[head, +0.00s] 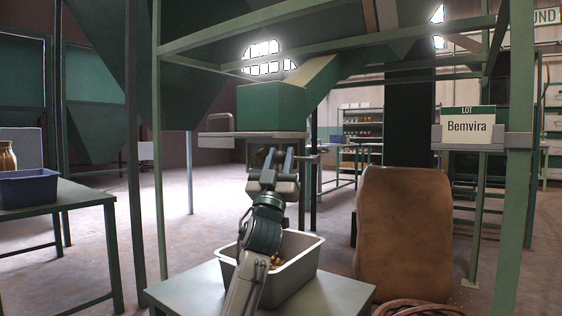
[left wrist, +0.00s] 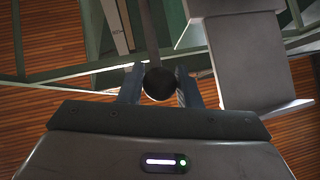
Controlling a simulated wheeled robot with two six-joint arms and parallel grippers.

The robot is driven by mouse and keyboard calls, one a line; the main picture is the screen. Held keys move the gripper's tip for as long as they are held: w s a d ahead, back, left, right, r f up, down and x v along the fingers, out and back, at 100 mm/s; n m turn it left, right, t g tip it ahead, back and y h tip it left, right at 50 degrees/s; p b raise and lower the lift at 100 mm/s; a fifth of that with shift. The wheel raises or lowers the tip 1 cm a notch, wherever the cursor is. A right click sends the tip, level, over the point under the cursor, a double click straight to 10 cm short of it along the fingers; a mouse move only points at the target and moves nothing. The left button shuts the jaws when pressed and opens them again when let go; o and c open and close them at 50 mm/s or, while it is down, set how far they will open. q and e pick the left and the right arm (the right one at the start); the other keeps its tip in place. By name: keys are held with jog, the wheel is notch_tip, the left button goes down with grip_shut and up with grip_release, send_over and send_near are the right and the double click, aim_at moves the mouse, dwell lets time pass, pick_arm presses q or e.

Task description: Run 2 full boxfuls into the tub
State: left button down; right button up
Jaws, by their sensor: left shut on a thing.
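My left gripper (head: 277,160) reaches up in front of the hopper. In the left wrist view its fingers (left wrist: 160,88) are shut on a dark round knob (left wrist: 159,83) at the end of a rod (left wrist: 150,35). A green box (head: 271,106) sits at the lower end of the sloping chute, above a grey shelf. Its inside cannot be seen. The grey tub (head: 300,284) stands on a low table below, partly hidden by my left arm. Some brown nuts (head: 275,262) lie in it. My right gripper is not in view.
Green frame posts (head: 157,150) flank the hopper. A large brown sack (head: 403,235) stands right of the tub, with a coiled hose in front. A sign reads "LOT Bemvira" (head: 468,126). A blue bin (head: 28,188) and a jar (head: 7,158) are on the left table.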

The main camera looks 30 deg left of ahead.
pick_arm(q)
jog(key=shift+f+b, duration=1.1)
jog(key=shift+f, duration=0.45)
jog(key=c, duration=1.1)
grip_release()
jog(key=shift+w, duration=0.15)
jog(key=v, duration=1.1)
